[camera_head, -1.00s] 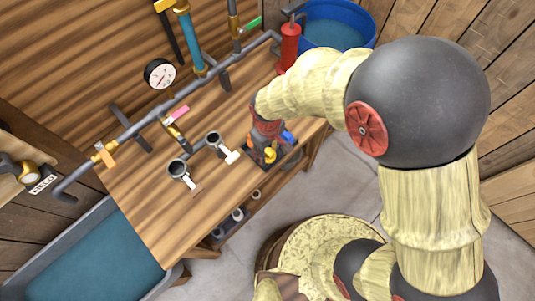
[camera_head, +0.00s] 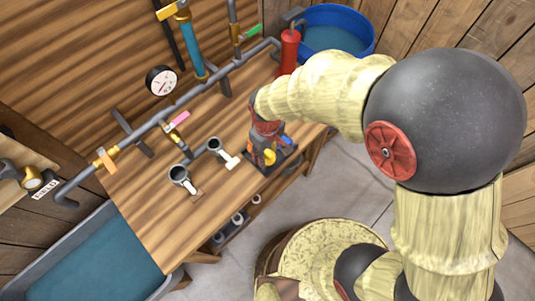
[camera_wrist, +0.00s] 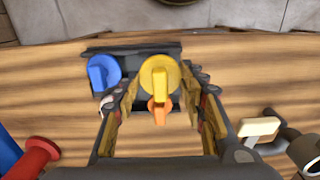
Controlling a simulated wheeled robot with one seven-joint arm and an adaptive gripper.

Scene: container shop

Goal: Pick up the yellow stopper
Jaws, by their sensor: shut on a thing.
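The yellow stopper (camera_wrist: 161,72) has a round head with a raised grip bar and sits at the dark tray (camera_wrist: 130,51) on the wooden bench. It shows small in the head view (camera_head: 269,157). My gripper (camera_wrist: 161,88) has its fingers on both sides of the yellow stopper and is shut on it. In the head view, my gripper (camera_head: 267,143) points down at the bench's front edge. I cannot tell whether the stopper is clear of the tray. A blue stopper (camera_wrist: 103,72) is just left of it, and an orange piece (camera_wrist: 159,110) shows below its grip bar.
Two grey pipe cups with handles stand on the bench, left (camera_head: 179,175) and right (camera_head: 216,147). A grey pipe (camera_head: 190,92) runs along the back. A red cylinder (camera_head: 289,50) and a blue tub (camera_head: 337,32) are behind. A water trough (camera_head: 100,262) lies at lower left.

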